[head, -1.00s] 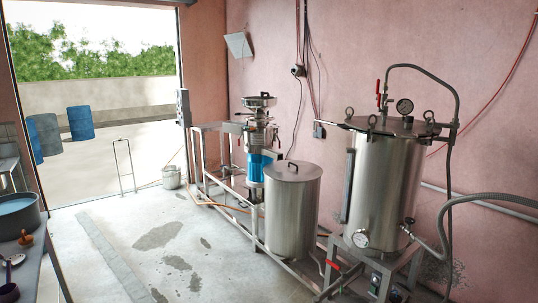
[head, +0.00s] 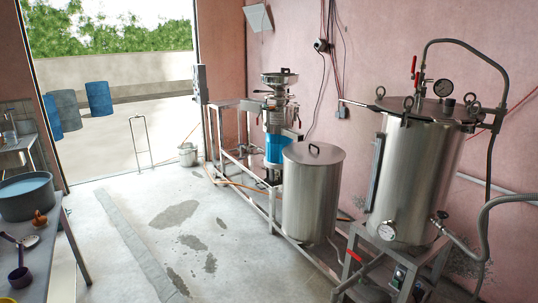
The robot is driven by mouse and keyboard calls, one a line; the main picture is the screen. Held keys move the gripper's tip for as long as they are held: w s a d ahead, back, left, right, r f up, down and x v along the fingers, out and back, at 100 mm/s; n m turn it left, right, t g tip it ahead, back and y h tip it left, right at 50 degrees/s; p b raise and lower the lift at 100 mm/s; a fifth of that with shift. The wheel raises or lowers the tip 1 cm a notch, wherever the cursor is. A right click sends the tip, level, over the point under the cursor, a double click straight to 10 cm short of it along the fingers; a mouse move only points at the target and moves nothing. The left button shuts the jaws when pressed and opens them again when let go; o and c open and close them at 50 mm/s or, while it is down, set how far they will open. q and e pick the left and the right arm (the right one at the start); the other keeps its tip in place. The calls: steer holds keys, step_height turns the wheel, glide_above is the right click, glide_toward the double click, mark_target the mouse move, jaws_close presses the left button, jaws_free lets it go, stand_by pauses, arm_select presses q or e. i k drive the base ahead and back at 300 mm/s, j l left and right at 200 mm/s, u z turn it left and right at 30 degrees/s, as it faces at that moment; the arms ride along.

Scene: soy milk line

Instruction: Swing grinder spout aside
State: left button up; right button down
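The grinder (head: 278,112) stands on a metal frame by the pink wall, a steel machine with a hopper on top and a blue section (head: 277,149) below. Its spout is too small to make out clearly at this distance. A lidded steel pot (head: 312,195) stands just in front of it and hides part of its lower right side. Neither of my grippers shows in the head view.
A large steel boiler (head: 415,180) with a gauge and hoses stands at the right. A table (head: 66,262) with a grey basin (head: 26,197) is at the left edge. A bucket (head: 187,155) sits near the doorway. The wet-patched floor between is open.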

mark_target(297, 136)
steer(key=i, duration=2.75)
steer(key=i+l, duration=0.1)
steer(key=i, duration=1.25)
steer(key=i+u, duration=0.1)
steer(key=i, duration=1.3)
